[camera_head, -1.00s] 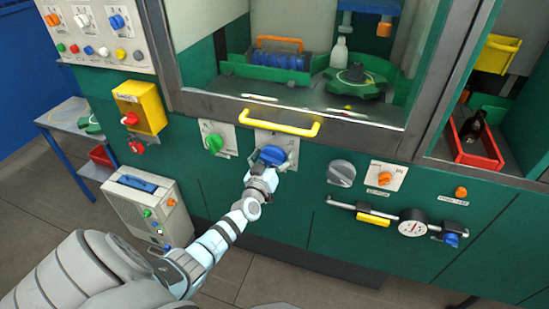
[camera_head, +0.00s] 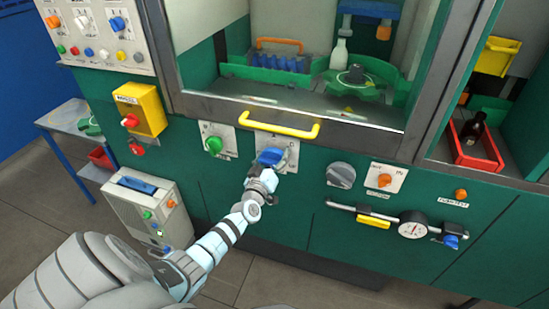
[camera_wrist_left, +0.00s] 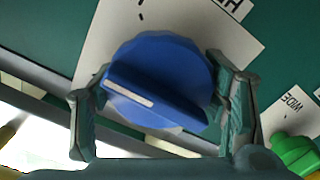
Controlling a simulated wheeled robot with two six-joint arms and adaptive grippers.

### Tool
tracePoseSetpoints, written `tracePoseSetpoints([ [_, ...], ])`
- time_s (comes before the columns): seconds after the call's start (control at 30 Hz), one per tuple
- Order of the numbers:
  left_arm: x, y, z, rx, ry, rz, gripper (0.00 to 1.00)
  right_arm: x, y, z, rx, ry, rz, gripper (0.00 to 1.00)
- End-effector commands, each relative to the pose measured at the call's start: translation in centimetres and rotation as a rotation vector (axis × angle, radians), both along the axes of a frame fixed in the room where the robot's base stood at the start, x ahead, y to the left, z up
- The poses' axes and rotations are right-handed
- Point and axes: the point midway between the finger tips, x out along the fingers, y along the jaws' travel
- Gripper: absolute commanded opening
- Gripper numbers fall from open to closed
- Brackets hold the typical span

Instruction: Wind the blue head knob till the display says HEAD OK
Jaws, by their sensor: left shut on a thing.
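The blue head knob (camera_head: 270,157) sits on a white label plate on the green machine front, below the yellow handle. My left gripper (camera_head: 264,172) comes in from below and is shut on the knob. In the left wrist view the round blue knob (camera_wrist_left: 160,80), with a raised grip bar and a white line, lies between the two fingers (camera_wrist_left: 158,112). The plate's lettering is partly covered. Behind the glass, a blue head part (camera_head: 370,8) hangs above a clear bottle (camera_head: 339,55) and a green star wheel (camera_head: 357,84). I see no readable display. My right gripper is not in view.
A green knob (camera_head: 214,145) stands close to the left of the blue knob. A grey knob (camera_head: 341,174) and an orange knob (camera_head: 384,180) are to the right. The yellow handle (camera_head: 284,127) juts out just above my gripper. A dial gauge (camera_head: 413,229) sits lower right.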

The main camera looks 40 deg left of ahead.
Motion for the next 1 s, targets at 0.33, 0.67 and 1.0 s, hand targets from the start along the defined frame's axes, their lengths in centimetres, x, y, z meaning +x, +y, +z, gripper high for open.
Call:
tracePoseSetpoints([
  [0.33, -0.03, -0.01, -0.12, -0.271, -0.092, 0.000, 0.40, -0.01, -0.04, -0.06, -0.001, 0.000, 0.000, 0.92],
  [0.67, -0.04, 0.00, -0.13, -0.451, -0.156, 0.000, 0.40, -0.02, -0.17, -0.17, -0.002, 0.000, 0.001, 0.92],
  [1.0, -0.04, 0.00, -0.13, -0.508, -0.176, 0.000, 0.40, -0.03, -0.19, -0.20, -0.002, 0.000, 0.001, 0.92],
])
